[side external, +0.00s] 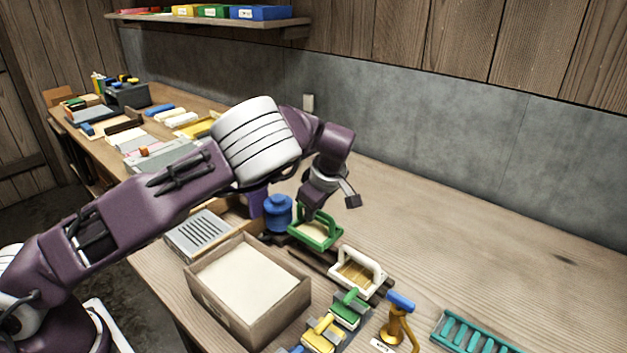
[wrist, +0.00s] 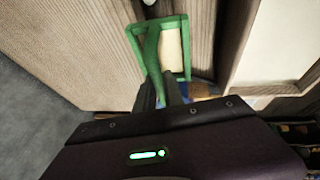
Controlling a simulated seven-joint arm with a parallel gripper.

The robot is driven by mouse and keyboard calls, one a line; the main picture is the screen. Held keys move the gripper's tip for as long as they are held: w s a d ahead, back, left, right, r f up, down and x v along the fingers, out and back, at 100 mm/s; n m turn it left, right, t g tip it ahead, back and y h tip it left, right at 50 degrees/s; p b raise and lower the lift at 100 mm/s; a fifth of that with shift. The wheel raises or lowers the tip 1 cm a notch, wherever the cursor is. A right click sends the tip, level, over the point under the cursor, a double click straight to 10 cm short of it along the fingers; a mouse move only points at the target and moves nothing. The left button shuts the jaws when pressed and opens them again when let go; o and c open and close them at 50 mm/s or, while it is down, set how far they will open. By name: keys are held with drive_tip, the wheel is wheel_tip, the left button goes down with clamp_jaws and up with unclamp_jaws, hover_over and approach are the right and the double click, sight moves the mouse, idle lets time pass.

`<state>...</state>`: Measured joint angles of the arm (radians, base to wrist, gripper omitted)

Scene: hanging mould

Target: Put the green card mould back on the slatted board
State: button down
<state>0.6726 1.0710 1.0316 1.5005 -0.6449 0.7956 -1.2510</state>
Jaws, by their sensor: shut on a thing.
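The green card mould (side external: 316,236), a green frame with an arched handle and a pale panel, is beneath my gripper (side external: 312,212) in the side view. My gripper is shut on its handle. In the wrist view the green card mould (wrist: 186,52) lies just beyond my gripper's fingers (wrist: 166,92), its handle running to them. I cannot tell whether the mould touches what is below. A grey board with dark slots (side external: 200,232) lies at the left, and a teal slatted rack (side external: 472,334) at the lower right; I cannot tell which is the slatted board.
A wooden box with a pale filling (side external: 205,300) stands at the front edge. A white-handled mould (side external: 357,272) sits right of the green one. A blue pot (side external: 278,212) is close on the left. Small yellow and green tools (side external: 335,318) stand in front.

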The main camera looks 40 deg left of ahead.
sight(314, 230)
drive_tip(key=shift+f, duration=2.95)
drive_tip(key=shift+f, duration=0.4)
drive_tip(key=c, duration=1.4)
unclamp_jaws()
drive_tip(key=shift+o, duration=0.2)
